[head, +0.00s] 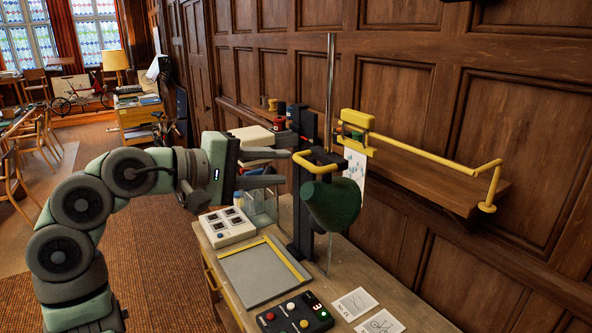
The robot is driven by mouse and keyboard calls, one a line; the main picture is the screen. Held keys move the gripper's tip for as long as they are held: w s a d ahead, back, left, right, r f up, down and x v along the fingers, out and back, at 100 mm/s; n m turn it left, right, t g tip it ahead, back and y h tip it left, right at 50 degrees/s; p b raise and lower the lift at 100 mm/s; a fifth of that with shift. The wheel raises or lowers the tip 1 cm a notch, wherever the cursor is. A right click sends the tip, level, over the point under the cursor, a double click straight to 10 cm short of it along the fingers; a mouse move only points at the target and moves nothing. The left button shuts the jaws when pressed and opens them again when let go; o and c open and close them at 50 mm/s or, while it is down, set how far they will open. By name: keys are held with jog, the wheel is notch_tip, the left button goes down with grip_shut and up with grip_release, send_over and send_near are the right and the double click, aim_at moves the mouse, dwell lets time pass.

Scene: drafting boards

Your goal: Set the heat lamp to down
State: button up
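What looks like the heat lamp (332,204) is a dark green, bell-shaped shade on a black upright bracket (301,215) beside a tall metal pole. The shade is tilted, its wide end toward the lower left. A yellow bar handle (318,164) sits above the shade and curves out toward my gripper. My gripper (287,167) is just left of the handle, its two dark fingers apart, one above the other, with nothing visible between them. The fingertips are close to the handle's left end; I cannot tell whether they touch.
On the bench (224,275) are a grey board with yellow edges (262,274), a white box with dark squares (228,226), a button panel (294,314) and paper cards (355,303). A yellow rail (430,153) and wooden shelf (440,192) stand right of the lamp along the panelled wall.

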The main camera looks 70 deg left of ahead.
jog(key=v, duration=0.3)
jog(key=shift+s, duration=0.25)
dwell(0.4)
